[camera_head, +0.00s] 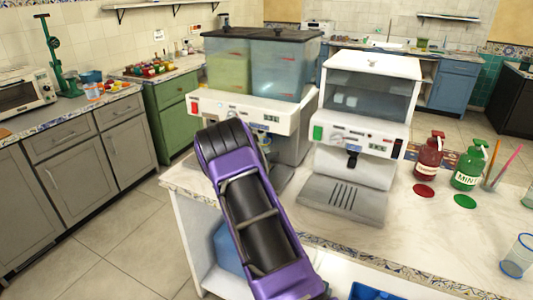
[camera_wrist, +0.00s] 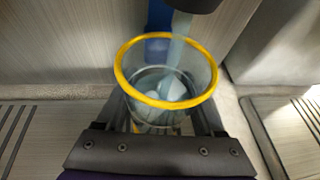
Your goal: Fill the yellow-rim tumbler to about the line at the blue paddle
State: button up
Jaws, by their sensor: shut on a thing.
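The clear tumbler with the yellow rim (camera_wrist: 122,78) is upright between the fingers of my gripper (camera_wrist: 163,108) in the wrist view. Pale ice-like lumps and some clear liquid show low inside it. A dark nozzle (camera_wrist: 193,4) hangs above its far side, and a pale bluish stream appears to run down from it into the tumbler. The blue paddle (camera_wrist: 157,46) stands just behind the rim; I cannot tell whether they touch. I cannot make out a fill line on the glass. In the head view my arm hides most of the tumbler and gripper at the two-tank dispenser (camera_head: 232,108).
The dispenser has a green tank (camera_head: 228,70) and a blue tank (camera_head: 277,72). An ice machine (camera_head: 352,130) stands to its right. Red (camera_head: 428,158) and green (camera_head: 469,165) pump bottles and a blue-rim glass (camera_head: 517,258) are farther right. The front middle counter is clear.

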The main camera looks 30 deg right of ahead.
jog(key=shift+s+a+b, duration=0.25)
jog(key=shift+s+a, duration=0.55)
jog(key=shift+a, duration=0.2)
jog(key=shift+s+a+b, duration=0.25)
jog(key=shift+s+a, duration=0.5)
jog(key=shift+a, duration=0.25)
jog(key=shift+s+a, duration=0.15)
jog(key=shift+a, duration=0.1)
jog(key=shift+s+a+b, duration=0.2)
jog(key=shift+s+a, duration=0.75)
jog(key=shift+a, duration=0.3)
jog(key=shift+s+a+b, duration=0.15)
jog(key=shift+s+a, duration=0.85)
jog(key=shift+a, duration=0.2)
jog(key=shift+s+a+b, duration=0.2)
jog(key=shift+s+a, duration=0.75)
jog(key=shift+a, duration=0.3)
